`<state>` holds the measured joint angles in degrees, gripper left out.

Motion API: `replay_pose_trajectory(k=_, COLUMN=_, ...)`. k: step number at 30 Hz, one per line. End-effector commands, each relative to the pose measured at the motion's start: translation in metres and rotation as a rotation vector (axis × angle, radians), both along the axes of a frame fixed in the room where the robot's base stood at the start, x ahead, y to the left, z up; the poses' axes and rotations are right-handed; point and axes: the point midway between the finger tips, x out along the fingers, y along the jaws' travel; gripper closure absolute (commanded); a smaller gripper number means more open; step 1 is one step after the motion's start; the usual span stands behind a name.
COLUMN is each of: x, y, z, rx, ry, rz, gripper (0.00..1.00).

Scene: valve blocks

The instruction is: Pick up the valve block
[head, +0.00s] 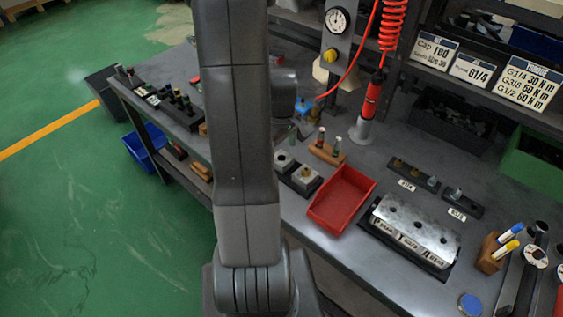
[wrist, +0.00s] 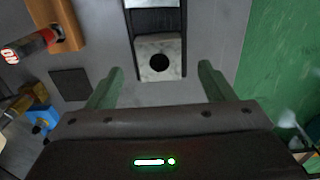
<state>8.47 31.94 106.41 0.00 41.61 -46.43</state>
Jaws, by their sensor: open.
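A light grey valve block (wrist: 160,57) with a dark round hole in its top sits at the end of a dark holder in the wrist view. My gripper (wrist: 161,68) is open, its two green fingers spread wide to the left and right of the block's near end. Nothing is between the fingertips except the view of the block; whether they are level with it, I cannot tell. In the head view, two small grey blocks with holes, a left one (head: 283,161) and a right one (head: 305,177), stand in dark holders. My arm mostly hides the gripper there.
A wooden stand (head: 327,152) with small bottles is close behind the blocks. A red tray (head: 342,198) and a long silver manifold (head: 416,230) lie to the right. A blue and yellow item (wrist: 40,117) and a flat dark pad (wrist: 70,84) are left of my fingers.

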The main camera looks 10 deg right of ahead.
Motion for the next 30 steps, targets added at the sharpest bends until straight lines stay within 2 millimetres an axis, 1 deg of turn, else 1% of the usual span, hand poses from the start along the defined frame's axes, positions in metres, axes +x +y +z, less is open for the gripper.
replay_pose_trajectory(k=3, x=0.000, y=0.000, z=-0.015, rx=0.001, ry=0.006, rz=0.000, gripper=0.25)
replay_pose_trajectory(k=7, x=0.000, y=0.000, z=-0.030, rx=0.001, ry=0.004, rz=0.000, gripper=0.25)
replay_pose_trajectory(k=11, x=0.001, y=0.000, z=-0.036, rx=0.000, ry=0.001, rz=0.000, gripper=0.25)
replay_pose_trajectory(k=17, x=0.001, y=0.000, z=-0.037, rx=0.000, ry=0.001, rz=0.000, gripper=0.25)
replay_pose_trajectory(k=18, x=0.001, y=0.000, z=-0.037, rx=0.000, ry=0.001, rz=0.000, gripper=0.27)
replay_pose_trajectory(k=20, x=0.001, y=0.000, z=-0.036, rx=0.000, ry=0.001, rz=0.000, gripper=0.38)
replay_pose_trajectory(k=24, x=0.001, y=0.000, z=-0.036, rx=0.000, ry=0.000, rz=0.000, gripper=0.66)
replay_pose_trajectory(k=27, x=0.001, y=0.000, z=-0.036, rx=0.000, ry=0.000, rz=0.000, gripper=0.83)
replay_pose_trajectory(k=30, x=0.001, y=0.000, z=-0.036, rx=0.000, ry=0.000, rz=0.000, gripper=0.83)
